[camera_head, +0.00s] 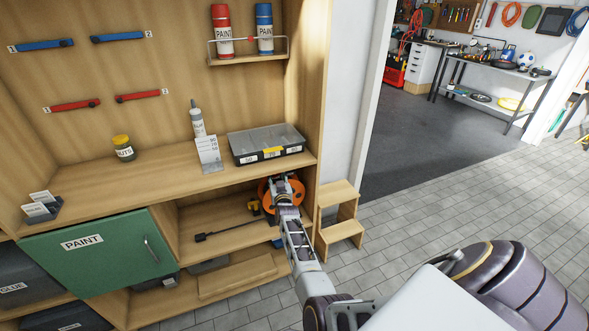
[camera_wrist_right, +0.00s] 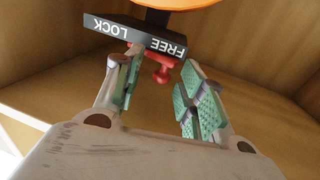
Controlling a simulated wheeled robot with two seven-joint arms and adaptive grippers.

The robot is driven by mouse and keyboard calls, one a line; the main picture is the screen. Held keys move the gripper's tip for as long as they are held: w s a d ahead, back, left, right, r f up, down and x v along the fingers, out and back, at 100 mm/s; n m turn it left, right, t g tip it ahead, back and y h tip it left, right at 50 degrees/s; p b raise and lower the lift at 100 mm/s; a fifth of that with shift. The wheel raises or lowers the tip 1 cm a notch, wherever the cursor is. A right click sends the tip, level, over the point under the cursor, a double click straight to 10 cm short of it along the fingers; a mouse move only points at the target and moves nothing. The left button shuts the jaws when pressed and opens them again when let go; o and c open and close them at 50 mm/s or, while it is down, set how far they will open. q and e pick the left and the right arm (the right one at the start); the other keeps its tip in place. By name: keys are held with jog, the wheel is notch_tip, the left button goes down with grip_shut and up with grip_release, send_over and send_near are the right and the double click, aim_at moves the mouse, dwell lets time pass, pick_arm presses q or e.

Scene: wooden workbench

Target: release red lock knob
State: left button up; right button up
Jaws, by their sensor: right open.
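The red lock knob (camera_wrist_right: 158,69) shows in the right wrist view, just under a dark plate (camera_wrist_right: 135,36) that reads LOCK and FREE upside down. My right gripper (camera_wrist_right: 162,72) is open, with its green-padded fingers on either side of the knob; the left finger hides part of it. I cannot tell whether either finger touches it. An orange reel (camera_wrist_right: 180,3) shows above the plate. In the head view the reel (camera_head: 265,196) stands in the lower shelf opening, with my right gripper (camera_head: 282,185) in front of it; the knob is hidden there. My left gripper is not in view.
The shelf board (camera_head: 215,165) above the opening carries a grey organizer case (camera_head: 265,146). A wooden step stool (camera_head: 338,228) stands right of the opening. A green PAINT door (camera_head: 100,255) is further left.

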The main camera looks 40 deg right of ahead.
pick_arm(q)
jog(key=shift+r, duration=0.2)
pick_arm(e)
jog(key=shift+s+d+r+n+t+y, duration=0.1)
jog(key=shift+s+d+n+t+y, duration=0.25)
jog(key=shift+n+y, duration=0.3)
jog(key=shift+s+d+n+t+y, duration=0.15)
jog(key=shift+n+y, duration=0.2)
jog(key=shift+y, duration=0.35)
jog(key=shift+a+n+t+y, duration=0.1)
jog(key=shift+n+y, duration=0.2)
jog(key=shift+y, duration=0.35)
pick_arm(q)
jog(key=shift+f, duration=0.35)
pick_arm(e)
jog(key=shift+s+d+n+y, duration=0.15)
jog(key=shift+n+y, duration=0.2)
jog(key=shift+y, duration=0.2)
jog(key=shift+s+d+n+y, duration=0.15)
jog(key=shift+n+y, duration=0.2)
jog(key=shift+y, duration=0.2)
